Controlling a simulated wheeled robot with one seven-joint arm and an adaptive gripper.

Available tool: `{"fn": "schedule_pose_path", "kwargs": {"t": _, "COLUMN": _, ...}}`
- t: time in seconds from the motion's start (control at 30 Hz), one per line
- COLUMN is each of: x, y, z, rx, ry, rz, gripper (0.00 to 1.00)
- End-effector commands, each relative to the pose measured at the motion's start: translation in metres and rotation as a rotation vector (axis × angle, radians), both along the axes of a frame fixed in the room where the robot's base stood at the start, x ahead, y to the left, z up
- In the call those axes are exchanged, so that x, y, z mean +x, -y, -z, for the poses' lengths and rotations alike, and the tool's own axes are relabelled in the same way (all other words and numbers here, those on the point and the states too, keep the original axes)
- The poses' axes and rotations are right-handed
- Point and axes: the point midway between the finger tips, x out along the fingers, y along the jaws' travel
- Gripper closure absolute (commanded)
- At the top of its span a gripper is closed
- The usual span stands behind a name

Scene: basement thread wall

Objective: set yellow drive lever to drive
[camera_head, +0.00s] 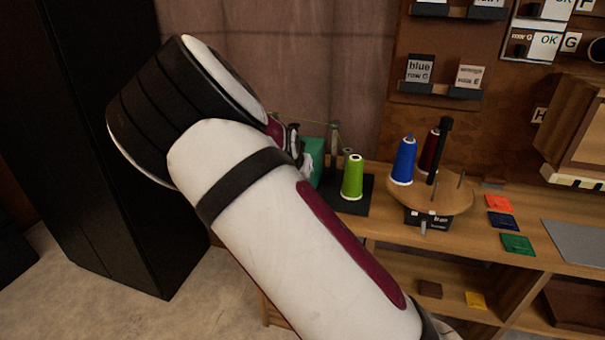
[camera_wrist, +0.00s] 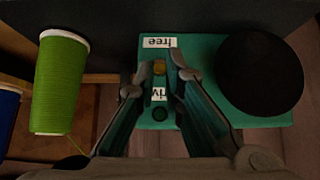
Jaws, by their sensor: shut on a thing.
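In the head view the housing (camera_head: 316,158) is mostly hidden behind my arm, and the lever cannot be seen.
A lime-green thread cone (camera_wrist: 59,85) stands left of the housing in the wrist view. A large black disc (camera_wrist: 259,76) is on the right. A round wooden turntable (camera_head: 452,196) holds blue (camera_head: 403,160) and dark red (camera_head: 429,152) cones. A black cabinet (camera_head: 120,220) stands left.

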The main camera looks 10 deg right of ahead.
Motion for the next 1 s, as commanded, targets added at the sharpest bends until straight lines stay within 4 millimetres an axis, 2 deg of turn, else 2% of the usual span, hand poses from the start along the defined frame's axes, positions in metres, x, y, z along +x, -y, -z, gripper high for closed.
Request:
{"fn": "schedule_pose_path", "kwargs": {"t": 0.67, "x": 0.0006, "y": 0.0005, "z": -0.0004, "rx": 0.023, "ry": -0.042, "rz": 0.0, "gripper": 1.0}}
{"fn": "schedule_pose_path", "kwargs": {"t": 0.7, "x": 0.0006, "y": 0.0005, "z": -0.0004, "rx": 0.023, "ry": -0.042, "rz": 0.0, "gripper": 0.82}}
{"fn": "schedule_pose_path", "kwargs": {"t": 0.77, "x": 0.0007, "y": 0.0005, "z": -0.0007, "rx": 0.023, "ry": -0.042, "rz": 0.0, "gripper": 0.7}}
{"fn": "schedule_pose_path", "kwargs": {"t": 1.0, "x": 0.0012, "y": 0.0006, "z": -0.0014, "rx": 0.023, "ry": -0.04, "rz": 0.0, "gripper": 0.7}}
